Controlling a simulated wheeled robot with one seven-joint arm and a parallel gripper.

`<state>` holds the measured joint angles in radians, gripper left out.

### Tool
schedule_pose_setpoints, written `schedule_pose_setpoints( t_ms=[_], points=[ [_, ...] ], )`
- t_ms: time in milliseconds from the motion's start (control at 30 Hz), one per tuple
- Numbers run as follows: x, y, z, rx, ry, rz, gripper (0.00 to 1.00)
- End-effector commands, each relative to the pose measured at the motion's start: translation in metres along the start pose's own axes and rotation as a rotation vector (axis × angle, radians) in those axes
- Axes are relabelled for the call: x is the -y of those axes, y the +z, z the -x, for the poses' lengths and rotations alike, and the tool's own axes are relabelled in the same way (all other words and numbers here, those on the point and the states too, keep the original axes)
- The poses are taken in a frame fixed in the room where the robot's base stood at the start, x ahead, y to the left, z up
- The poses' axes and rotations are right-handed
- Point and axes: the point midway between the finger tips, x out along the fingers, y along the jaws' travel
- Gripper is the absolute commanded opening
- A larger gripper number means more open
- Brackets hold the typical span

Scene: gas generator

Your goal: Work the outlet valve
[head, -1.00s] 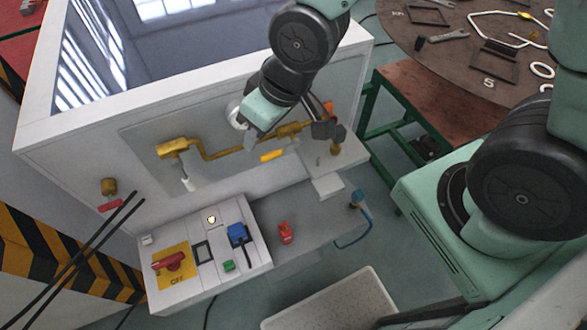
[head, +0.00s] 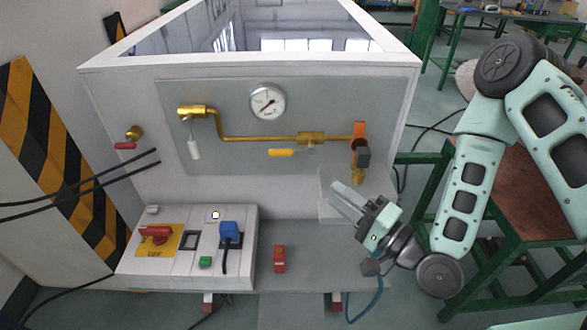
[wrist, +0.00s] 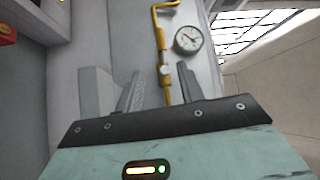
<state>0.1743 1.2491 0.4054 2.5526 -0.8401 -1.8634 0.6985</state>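The brass pipe (head: 250,139) runs across the grey panel. It carries a valve body (head: 312,138) with a yellow lever (head: 281,152) lying level below it. At the pipe's right end is an orange handle (head: 359,129), standing upright above a dark fitting (head: 361,155) and a brass outlet (head: 357,177). Which one is the outlet valve is not marked. My gripper (head: 341,197) is below and slightly left of that end, apart from it. In the wrist view my gripper (wrist: 160,72) has its fingers apart and nothing held, with the pipe (wrist: 160,38) beyond them.
A round gauge (head: 267,101) sits above the pipe. The control box (head: 190,245) with a red switch (head: 156,234) and blue plug (head: 229,233) is at lower left. A red item (head: 279,259) stands on the ledge. A green-framed table (head: 525,190) is at right.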

Motion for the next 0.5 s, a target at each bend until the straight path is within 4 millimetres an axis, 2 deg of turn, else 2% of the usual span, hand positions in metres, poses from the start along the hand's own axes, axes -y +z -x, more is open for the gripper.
schedule_pose_setpoints(
  t_ms=[167,367,500],
  points=[
    [-0.003,-0.001,-0.006,-0.008,-0.012,-0.005,0.38],
    [-0.005,-0.001,-0.025,-0.007,-0.012,-0.002,0.38],
    [0.002,-0.001,-0.054,-0.006,-0.011,-0.002,0.38]
  ],
)
